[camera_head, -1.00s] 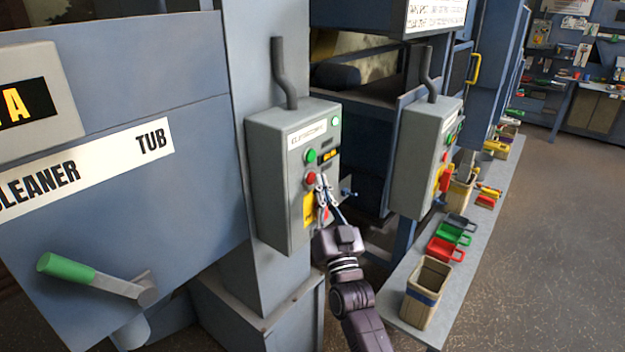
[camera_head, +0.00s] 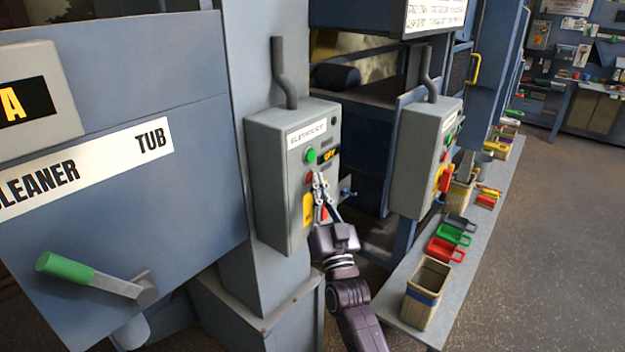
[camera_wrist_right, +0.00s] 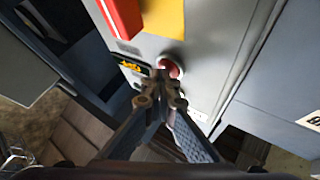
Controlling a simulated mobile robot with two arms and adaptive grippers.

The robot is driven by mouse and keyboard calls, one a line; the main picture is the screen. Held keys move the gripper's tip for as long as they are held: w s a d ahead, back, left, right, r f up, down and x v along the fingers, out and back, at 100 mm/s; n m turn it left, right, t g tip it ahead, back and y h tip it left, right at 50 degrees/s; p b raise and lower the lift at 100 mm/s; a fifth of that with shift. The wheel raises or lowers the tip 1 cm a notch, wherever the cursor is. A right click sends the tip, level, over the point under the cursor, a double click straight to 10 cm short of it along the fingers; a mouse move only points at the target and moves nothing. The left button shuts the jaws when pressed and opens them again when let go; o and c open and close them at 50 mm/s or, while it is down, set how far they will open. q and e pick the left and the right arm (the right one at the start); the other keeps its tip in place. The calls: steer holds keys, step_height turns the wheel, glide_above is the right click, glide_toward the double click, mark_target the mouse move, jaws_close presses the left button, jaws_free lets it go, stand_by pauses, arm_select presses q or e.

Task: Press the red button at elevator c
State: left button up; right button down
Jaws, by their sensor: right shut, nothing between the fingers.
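A grey control box (camera_head: 270,180) hangs on the blue-grey column, with a label at the top that is hard to read. It carries a green button (camera_head: 310,155), and below it a red button (camera_head: 309,178), partly hidden by my fingers. My right gripper (camera_head: 318,178) is shut and empty, its fingertips at the red button. In the right wrist view the fingertips (camera_wrist_right: 160,98) overlap the lower edge of the red button (camera_wrist_right: 174,67) and seem to touch it. A small display (camera_head: 328,153) shows yellow letters like OFF. My left gripper is not in view.
A second grey control box (camera_head: 422,155) stands further right. A low bench (camera_head: 470,235) holds a tan bin (camera_head: 427,290) and red and green scoops. A green-handled lever (camera_head: 95,278) sticks out at the lower left. Floor is clear at right.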

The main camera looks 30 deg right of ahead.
steer(key=shift+s, duration=0.1)
steer(key=shift+s+d+p, duration=0.35)
steer(key=shift+s, duration=0.35)
steer(key=s, duration=0.1)
steer(key=s+d+p, duration=0.1)
steer(key=s, duration=0.1)
steer(key=s+d, duration=0.1)
steer(key=shift+s+p, duration=0.3)
steer(key=shift+s, duration=0.05)
stand_by(0.8)
